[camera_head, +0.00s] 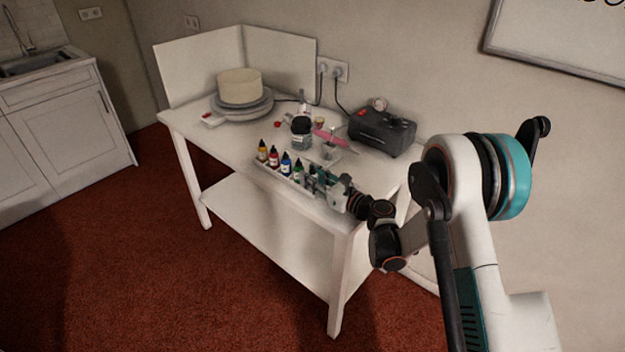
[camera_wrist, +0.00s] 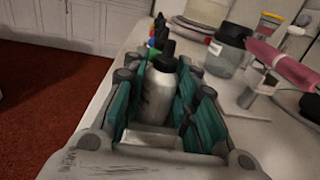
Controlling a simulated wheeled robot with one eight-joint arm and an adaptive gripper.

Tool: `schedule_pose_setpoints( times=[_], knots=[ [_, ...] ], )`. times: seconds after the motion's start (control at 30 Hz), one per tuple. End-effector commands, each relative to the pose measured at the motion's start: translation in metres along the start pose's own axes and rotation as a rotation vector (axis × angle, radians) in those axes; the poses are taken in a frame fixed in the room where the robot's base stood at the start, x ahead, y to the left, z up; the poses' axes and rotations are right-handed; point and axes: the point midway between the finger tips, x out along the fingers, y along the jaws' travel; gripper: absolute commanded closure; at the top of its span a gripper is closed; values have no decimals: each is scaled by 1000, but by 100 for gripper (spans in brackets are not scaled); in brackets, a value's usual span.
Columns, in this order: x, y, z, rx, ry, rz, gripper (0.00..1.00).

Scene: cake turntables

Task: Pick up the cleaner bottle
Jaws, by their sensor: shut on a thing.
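The cleaner bottle (camera_wrist: 158,92) is pale with a black cap. In the wrist view it stands between the teal-lined fingers of my gripper (camera_wrist: 160,105), which is shut on it. In the head view my gripper (camera_head: 325,185) is at the front right part of the white table, beside the row of small bottles. The bottle is mostly hidden there by the fingers. I cannot tell whether its base touches the table.
Several small colour bottles (camera_head: 273,160) stand in a row left of my gripper. Behind are a dark-lidded jar (camera_head: 301,133), a pink tool (camera_head: 330,138) on a stand and a black machine (camera_head: 382,131). A cake (camera_head: 240,86) sits on a turntable (camera_head: 243,109) at the back left.

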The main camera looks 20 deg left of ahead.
Motion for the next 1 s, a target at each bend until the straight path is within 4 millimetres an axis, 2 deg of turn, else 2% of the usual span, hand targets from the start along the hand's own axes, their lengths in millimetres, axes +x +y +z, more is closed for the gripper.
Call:
schedule_pose_setpoints(
  times=[0.17,0.33,0.47,0.8,1.0],
  knots=[
    [0,0,9,0,0,0,84],
    [0,0,32,0,0,0,84],
    [0,0,62,0,0,0,84],
    [0,1,154,0,0,0,84],
    [0,1,186,0,0,0,84]
  ],
)
